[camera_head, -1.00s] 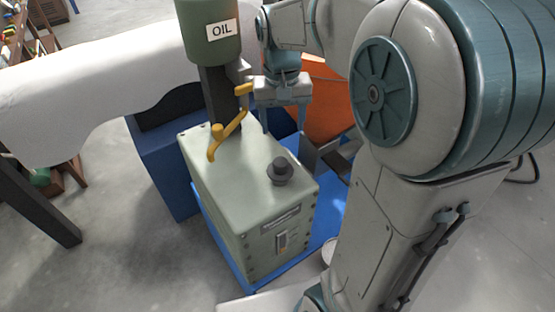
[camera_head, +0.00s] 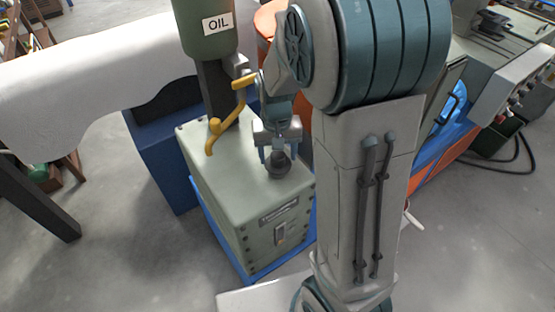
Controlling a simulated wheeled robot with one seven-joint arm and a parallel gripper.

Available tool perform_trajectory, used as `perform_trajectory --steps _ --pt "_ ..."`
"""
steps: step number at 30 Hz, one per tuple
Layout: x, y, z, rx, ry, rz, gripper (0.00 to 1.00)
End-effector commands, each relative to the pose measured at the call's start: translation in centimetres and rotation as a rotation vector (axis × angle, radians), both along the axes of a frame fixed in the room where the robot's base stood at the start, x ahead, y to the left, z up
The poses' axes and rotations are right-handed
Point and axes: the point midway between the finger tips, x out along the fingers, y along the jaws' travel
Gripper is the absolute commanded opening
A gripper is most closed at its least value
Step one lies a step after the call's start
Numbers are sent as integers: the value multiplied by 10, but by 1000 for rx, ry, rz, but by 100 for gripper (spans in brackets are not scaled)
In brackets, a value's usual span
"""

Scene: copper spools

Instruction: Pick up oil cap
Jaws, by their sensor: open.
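The dark grey oil cap (camera_head: 279,166) sits on top of the pale green oil box (camera_head: 238,178), near its front right part. My gripper (camera_head: 277,154) is directly above and around the upper part of the cap, with its fingers pointing down. The gripper is open. Its fingers partly hide the cap's top, and I cannot tell whether they touch it.
A white cloth-covered form (camera_head: 90,85) is at the left. My arm fills the right middle. Grey floor is free at the lower left.

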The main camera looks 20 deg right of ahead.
Motion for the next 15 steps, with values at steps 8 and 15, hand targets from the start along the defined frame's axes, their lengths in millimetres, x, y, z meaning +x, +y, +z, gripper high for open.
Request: perform_trajectory --steps 8,15 --pt "0 0 0 0 0 0 36" --pt "0 0 0 0 0 0 12"
